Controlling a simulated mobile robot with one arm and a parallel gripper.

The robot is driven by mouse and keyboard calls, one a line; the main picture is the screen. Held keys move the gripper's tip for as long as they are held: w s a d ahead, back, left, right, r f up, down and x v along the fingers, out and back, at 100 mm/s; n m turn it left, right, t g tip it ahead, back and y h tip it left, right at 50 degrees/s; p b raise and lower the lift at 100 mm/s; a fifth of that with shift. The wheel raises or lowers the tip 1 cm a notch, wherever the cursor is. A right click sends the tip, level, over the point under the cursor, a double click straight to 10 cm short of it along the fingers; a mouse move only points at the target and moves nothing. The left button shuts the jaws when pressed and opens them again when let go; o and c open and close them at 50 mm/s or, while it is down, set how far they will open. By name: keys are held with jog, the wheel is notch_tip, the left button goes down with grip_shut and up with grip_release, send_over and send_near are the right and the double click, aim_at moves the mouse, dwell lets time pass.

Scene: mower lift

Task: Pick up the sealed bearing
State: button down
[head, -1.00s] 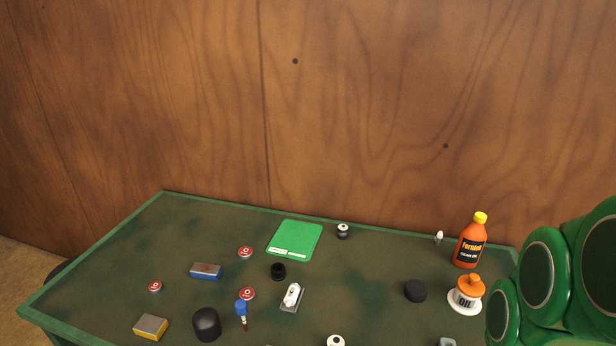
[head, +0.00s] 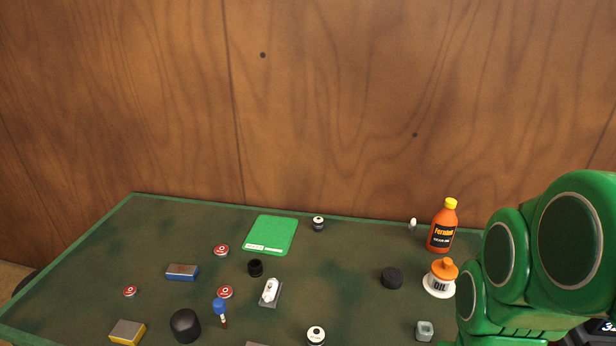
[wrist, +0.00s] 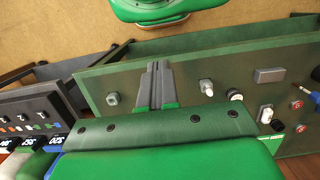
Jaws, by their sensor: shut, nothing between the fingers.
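Three small round discs with red faces and pale centres look like sealed bearings; I cannot tell which is meant. One disc (head: 221,250) lies left of the green mat, one disc (head: 225,292) lies nearer the table's middle, and one disc (head: 130,291) lies at the far left. Two red discs also show at the right of the wrist view, one above (wrist: 297,104) and one below (wrist: 304,127). My gripper (wrist: 156,68) is shut and empty in the wrist view, left of the discs and apart from them. The head view shows my green arm at the right, but not the fingertips.
The green table (head: 340,285) holds a green mat (head: 271,235), a blue-grey block (head: 183,272), a black cylinder (head: 185,326), a white switch (head: 270,291), a black puck (head: 391,278), an oil can (head: 440,279) and an orange bottle (head: 442,227). A wooden wall stands behind.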

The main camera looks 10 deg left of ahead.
jog(key=shift+c, duration=2)
grip_release()
jog(key=w+a+m, duration=0.1)
jog(key=w+a, duration=0.3)
jog(key=w, duration=0.3)
jog(key=w+a+m, duration=0.2)
jog(key=w+a, duration=0.2)
jog(key=w, duration=0.4)
jog(key=m+t+y, duration=0.1)
jog(key=m, duration=0.7)
send_over(225, 292)
jog(key=d, duration=0.2)
jog(key=f, duration=1.8)
jog(key=shift+w+a, duration=0.1)
jog(key=shift+a, duration=0.1)
jog(key=shift+a+f, duration=0.35)
jog(key=shift+f, duration=0.05)
jog(key=shift+a+f, duration=0.2)
jog(key=shift+f, duration=1.65)
jog(key=shift+a+f, duration=0.2)
jog(key=shift+f, duration=1.65)
